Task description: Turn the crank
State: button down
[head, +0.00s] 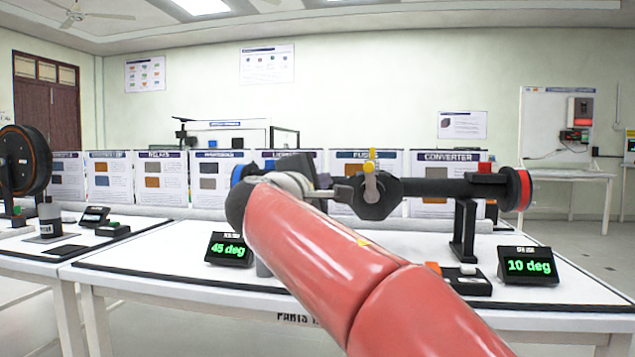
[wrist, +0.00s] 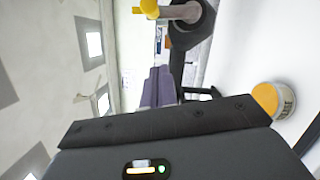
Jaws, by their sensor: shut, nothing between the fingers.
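The crank (head: 370,181) is a dark hub on a horizontal dark shaft, with a yellow handle standing up from it. In the wrist view its yellow handle (wrist: 180,12) and dark hub show at the top edge, partly cut off. My gripper (wrist: 158,72) is shut and empty, its fingers pointing up the wrist picture, below and left of the hub. In the head view my red arm covers much of the rig, and the gripper is at the left of the crank, seemingly close. I cannot tell whether they touch.
A display (head: 229,250) reads 45 deg; another display (head: 527,266) at the right reads 10 deg. A dark post (head: 465,232) holds the shaft near its red-rimmed right end. A round yellow-topped piece (wrist: 268,98) is at the wrist view's right. Poster panels (head: 163,178) stand behind.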

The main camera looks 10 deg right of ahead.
aim_at(370, 183)
jog(key=w+d+r, duration=0.1)
jog(key=w+d, duration=0.2)
jog(key=d, duration=0.3)
jog(key=shift+w+d+r, duration=0.25)
jog(key=shift+w+d, duration=0.05)
jog(key=shift+d, duration=0.05)
jog(key=shift+d, duration=0.1)
jog(key=shift+s+d+r+m+g, duration=0.15)
jog(key=shift+d+m, duration=0.2)
jog(key=shift+m, duration=0.05)
jog(key=shift+s+d+r+m+g, duration=0.1)
jog(key=shift+s+d+m+g, duration=0.05)
jog(key=shift+d+m, duration=0.2)
jog(key=shift+a, duration=0.15)
